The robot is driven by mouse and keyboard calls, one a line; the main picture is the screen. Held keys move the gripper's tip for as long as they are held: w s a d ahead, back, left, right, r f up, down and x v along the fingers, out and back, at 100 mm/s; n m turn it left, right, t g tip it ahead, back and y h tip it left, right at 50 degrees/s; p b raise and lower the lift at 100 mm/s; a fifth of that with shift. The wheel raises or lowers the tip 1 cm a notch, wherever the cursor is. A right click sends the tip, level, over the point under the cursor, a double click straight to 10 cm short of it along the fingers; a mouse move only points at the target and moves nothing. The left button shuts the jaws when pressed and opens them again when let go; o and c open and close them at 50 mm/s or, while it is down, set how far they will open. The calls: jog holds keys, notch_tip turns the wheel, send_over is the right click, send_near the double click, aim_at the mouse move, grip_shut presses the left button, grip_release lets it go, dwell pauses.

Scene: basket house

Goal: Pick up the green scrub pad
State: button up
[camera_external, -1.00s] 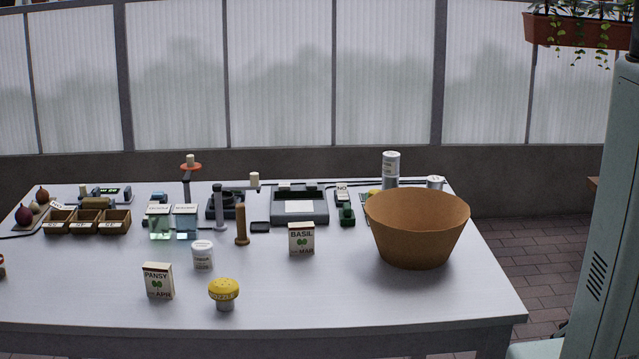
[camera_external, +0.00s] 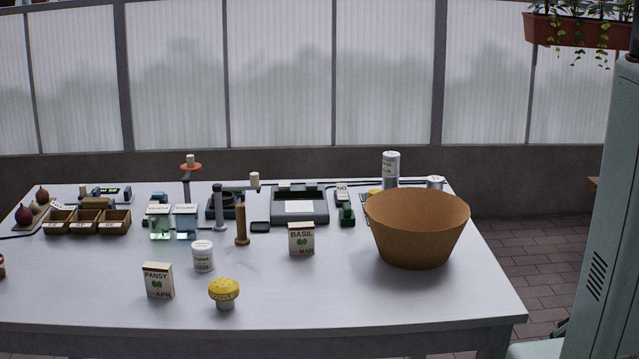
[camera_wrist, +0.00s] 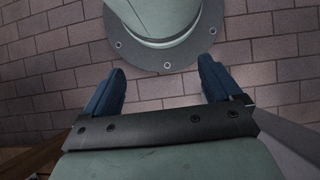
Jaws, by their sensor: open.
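I cannot clearly make out a green scrub pad. A small dark green object (camera_external: 346,214) lies on the table left of the basket, but it is too small to identify. A yellow item (camera_external: 375,194) shows partly behind the basket, and the rest of it is hidden. My gripper (camera_wrist: 161,68) shows in the wrist view with its two blue fingers wide apart and nothing between them. It hangs over the brick floor near my base, away from the table objects. The external view does not show the gripper.
A large orange-brown basket (camera_external: 415,235) stands at the table's right. A basil packet (camera_external: 301,239), a pansy packet (camera_external: 158,281), a white jar (camera_external: 203,257) and a yellow-topped shaker (camera_external: 224,292) stand in front. A grey tray device (camera_external: 299,207) sits behind. The front right tabletop (camera_external: 400,295) is clear.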

jog(key=w+d+r+n+t+h, duration=0.1)
jog(key=w+r+n+t, duration=0.3)
jog(key=w, duration=1.2)
jog(key=w+r+n+h, duration=0.1)
jog(key=w+r, duration=0.5)
jog(key=w, duration=1)
jog(key=w+a+r+n+t+h, duration=0.25)
jog(key=w+r+n, duration=0.25)
jog(key=w+r, duration=2.2)
notch_tip(320, 180, up, 17)
jog(key=n+y, duration=0.5)
jog(key=n, duration=0.3)
send_over(347, 206)
jog(key=shift+h, duration=0.25)
notch_tip(347, 206, down, 13)
jog(key=shift+w+f, duration=0.1)
jog(key=shift+f, duration=0.05)
